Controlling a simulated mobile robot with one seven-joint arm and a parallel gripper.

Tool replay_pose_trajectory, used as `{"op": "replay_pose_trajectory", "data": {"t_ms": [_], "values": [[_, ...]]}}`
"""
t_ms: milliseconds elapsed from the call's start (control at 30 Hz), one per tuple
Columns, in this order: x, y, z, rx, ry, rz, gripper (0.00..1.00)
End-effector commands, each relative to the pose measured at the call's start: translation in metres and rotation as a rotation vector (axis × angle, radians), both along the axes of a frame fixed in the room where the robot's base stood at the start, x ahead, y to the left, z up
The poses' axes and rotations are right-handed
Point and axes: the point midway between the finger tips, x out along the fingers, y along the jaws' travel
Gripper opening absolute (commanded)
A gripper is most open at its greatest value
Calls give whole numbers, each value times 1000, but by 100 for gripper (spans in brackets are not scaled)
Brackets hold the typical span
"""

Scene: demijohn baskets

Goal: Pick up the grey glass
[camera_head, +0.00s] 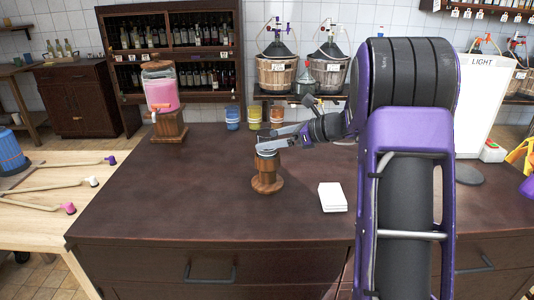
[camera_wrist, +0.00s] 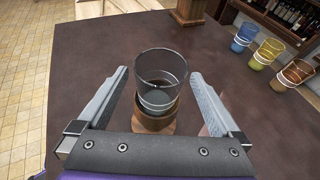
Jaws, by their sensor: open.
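The grey glass (camera_wrist: 160,85) is clear grey and stands upright on a round wooden stand in the wrist view. In the head view the grey glass (camera_head: 266,155) shows on top of the wooden stand (camera_head: 267,181), partly hidden by my gripper. My gripper (camera_wrist: 160,82) is open, with one finger on each side of the glass and a visible gap to each. In the head view my gripper (camera_head: 268,142) reaches in from the right at the height of the glass.
Blue (camera_head: 232,118), yellow (camera_head: 254,117) and orange (camera_head: 277,117) glasses stand at the counter's back. A pink drink dispenser (camera_head: 161,92) stands back left. A white stack (camera_head: 332,197) lies right of the stand. The counter's front left is clear.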

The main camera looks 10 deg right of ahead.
Motion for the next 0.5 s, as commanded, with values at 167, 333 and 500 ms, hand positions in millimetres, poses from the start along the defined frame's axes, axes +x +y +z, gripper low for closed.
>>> {"op": "replay_pose_trajectory", "data": {"t_ms": [167, 333, 500], "values": [[8, 12, -9, -1, 1, 3, 100], [22, 31, -20, -1, 1, 3, 100], [28, 38, -22, -1, -1, 0, 100]]}}
